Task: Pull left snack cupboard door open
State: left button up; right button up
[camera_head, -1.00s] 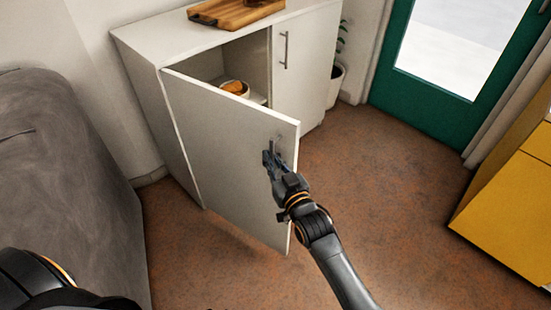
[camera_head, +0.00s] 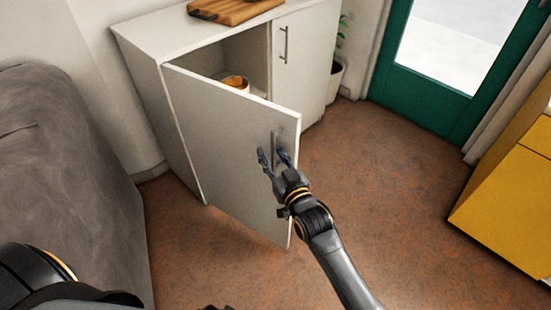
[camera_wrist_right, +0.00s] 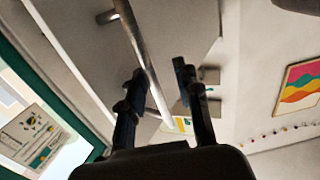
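The left snack cupboard door (camera_head: 215,145) stands open, swung out from the white cupboard (camera_head: 174,125) on its left-side hinge. Its bar handle (camera_head: 274,146) is near the door's free edge. My right gripper (camera_head: 273,157) is at this handle with its fingers spread. In the right wrist view the metal handle bar (camera_wrist_right: 143,55) runs between the two open fingertips (camera_wrist_right: 158,75), with gaps showing at the sides. My left gripper is not in view.
A bowl of orange food (camera_head: 236,83) sits inside the cupboard. The right door (camera_head: 303,70) is shut. A wooden board (camera_head: 235,10) lies on top. A grey sofa (camera_head: 70,170) is at left, yellow drawers (camera_head: 505,205) at right. The brown floor (camera_head: 390,170) between is clear.

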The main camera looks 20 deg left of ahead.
jog(key=v, duration=1.2)
